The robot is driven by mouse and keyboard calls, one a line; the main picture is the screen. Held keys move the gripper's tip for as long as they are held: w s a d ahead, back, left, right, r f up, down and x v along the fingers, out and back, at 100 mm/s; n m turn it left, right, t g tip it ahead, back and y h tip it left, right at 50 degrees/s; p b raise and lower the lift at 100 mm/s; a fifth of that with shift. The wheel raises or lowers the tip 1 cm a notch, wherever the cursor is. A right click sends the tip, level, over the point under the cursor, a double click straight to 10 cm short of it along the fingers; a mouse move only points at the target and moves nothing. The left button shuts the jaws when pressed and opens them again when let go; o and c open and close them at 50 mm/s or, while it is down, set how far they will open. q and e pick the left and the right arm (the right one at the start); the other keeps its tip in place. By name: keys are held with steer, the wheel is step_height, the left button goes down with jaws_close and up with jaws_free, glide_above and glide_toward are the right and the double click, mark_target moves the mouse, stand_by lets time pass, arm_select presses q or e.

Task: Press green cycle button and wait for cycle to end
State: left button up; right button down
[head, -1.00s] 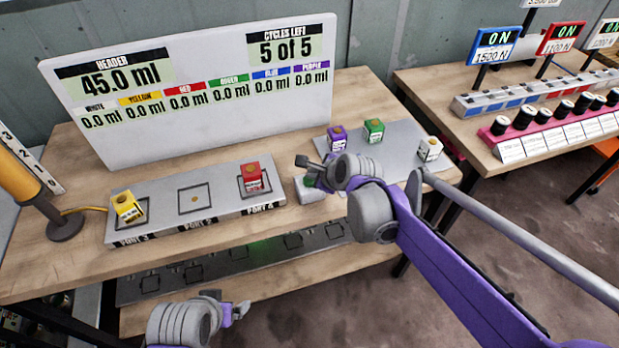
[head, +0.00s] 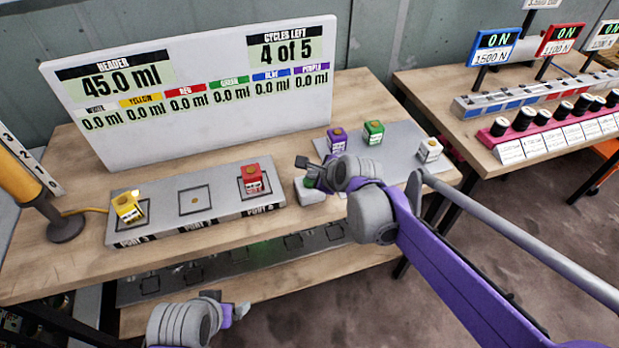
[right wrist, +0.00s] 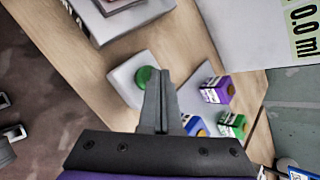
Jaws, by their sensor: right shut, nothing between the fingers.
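The green cycle button (head: 309,181) sits on a small white box (head: 307,195) right of the port tray. My right gripper (head: 302,163) is shut and empty, with its fingertips at the button. In the right wrist view the button (right wrist: 147,75) shows just past the shut fingers (right wrist: 165,80); I cannot tell whether they touch it. The white display board (head: 200,120) reads header 45.0 ml, cycles left 4 of 5, and 0.0 ml for each colour. My left gripper (head: 239,312) is low in the head view, away from the button; its jaws are unclear.
The port tray (head: 160,220) holds a yellow bottle (head: 127,207) and a red bottle (head: 252,180), with the middle spot empty. Purple (head: 337,139), green (head: 373,131) and white (head: 429,150) bottles stand on a grey mat. A blue bottle (right wrist: 194,125) shows in the right wrist view.

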mark_target(313, 182)
steer(key=shift+r+p, duration=0.3)
steer(key=shift+r, duration=0.2)
steer(key=shift+r+p, duration=1.85)
steer(key=shift+r, duration=0.75)
steer(key=shift+f, duration=0.1)
steer(key=s+d+f+n+g+h+p, duration=0.1)
steer(key=s+d+n, duration=0.4)
steer(key=s+n, duration=0.2)
steer(key=s+d+f+n+h+p, duration=0.1)
steer(key=s+d+n, duration=0.5)
steer(key=s, duration=0.6)
steer(key=s+d+f+n+g+h+p, duration=0.1)
steer(key=s+d+f+n+h, duration=0.1)
steer(key=s+d+n, duration=0.3)
steer(key=s+n, duration=0.3)
steer(key=s, duration=0.1)
steer(key=shift+s+d+f+g+h, duration=0.15)
steer(key=shift+d+f+g+h, duration=0.15)
steer(key=shift+d, duration=0.1)
